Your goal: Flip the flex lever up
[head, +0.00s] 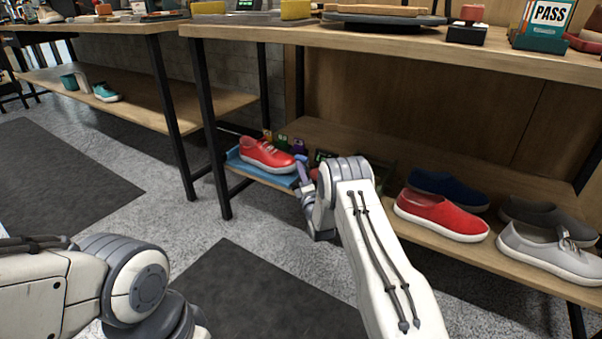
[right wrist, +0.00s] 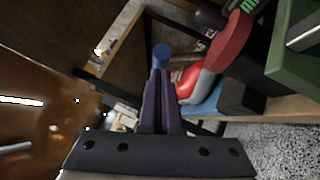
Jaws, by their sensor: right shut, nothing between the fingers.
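A red sneaker (head: 266,154) with a white sole sits on a blue stand (head: 278,179) on the lower shelf.
A red-capped part (right wrist: 230,43) and a green box (right wrist: 296,50) are close on the right in the wrist view. Red slip-on (head: 440,215), navy and grey shoes stand to the right on the lower shelf (head: 385,163). The upper tabletop (head: 400,36) overhangs it.

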